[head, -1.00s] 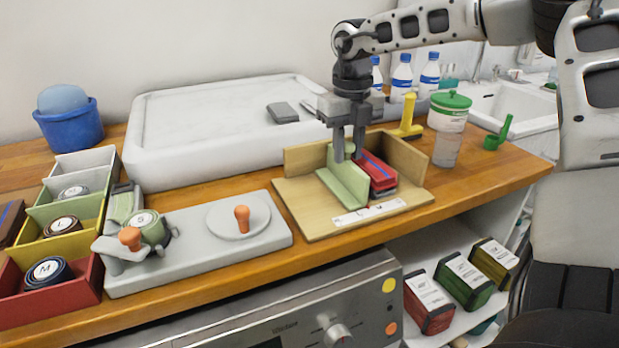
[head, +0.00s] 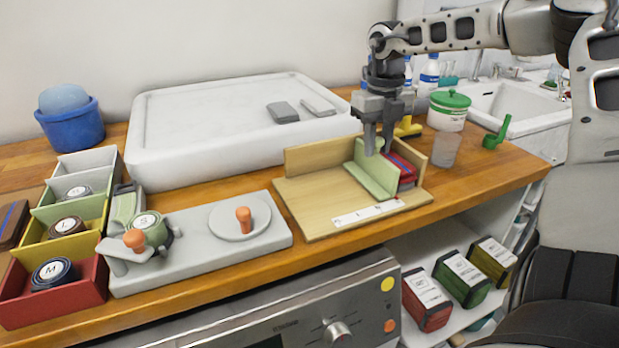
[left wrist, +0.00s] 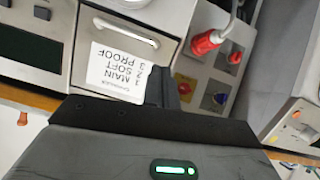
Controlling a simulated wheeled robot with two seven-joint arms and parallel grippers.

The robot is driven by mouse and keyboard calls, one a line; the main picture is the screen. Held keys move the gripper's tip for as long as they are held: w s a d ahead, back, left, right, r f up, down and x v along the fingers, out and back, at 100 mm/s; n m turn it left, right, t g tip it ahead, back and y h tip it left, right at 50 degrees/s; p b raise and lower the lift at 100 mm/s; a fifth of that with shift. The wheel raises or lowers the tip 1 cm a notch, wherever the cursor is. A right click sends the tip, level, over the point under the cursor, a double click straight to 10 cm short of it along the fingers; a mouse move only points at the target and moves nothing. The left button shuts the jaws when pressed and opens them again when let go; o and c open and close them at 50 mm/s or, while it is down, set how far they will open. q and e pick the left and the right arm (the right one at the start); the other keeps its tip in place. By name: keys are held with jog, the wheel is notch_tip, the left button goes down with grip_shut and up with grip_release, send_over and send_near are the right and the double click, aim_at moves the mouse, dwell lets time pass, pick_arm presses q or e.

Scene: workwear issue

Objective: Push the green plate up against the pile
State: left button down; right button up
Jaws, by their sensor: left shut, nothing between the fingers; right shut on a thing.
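The green plate (head: 372,177) stands upright in the wooden corner tray (head: 312,205). The pile (head: 404,168), red with a dark layer, lies just right of the plate, between it and the tray's right wall. The plate appears to touch the pile, though the contact line is partly hidden. My right gripper (head: 378,148) points down, shut on the plate's top edge. My left gripper (left wrist: 165,88) shows only in the left wrist view, shut and empty, in front of a grey appliance with a printed label (left wrist: 115,70).
A grey board with orange knobs (head: 190,262) lies left. The tray's left floor is bare.

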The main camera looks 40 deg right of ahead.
jog(key=o, duration=0.6)
jog(key=shift+d, duration=0.1)
jog(key=shift+c, duration=0.2)
jog(key=shift+r, duration=0.1)
notch_tip(320, 180, up, 8)
jog(key=p, duration=0.5)
jog(key=shift+s, duration=0.1)
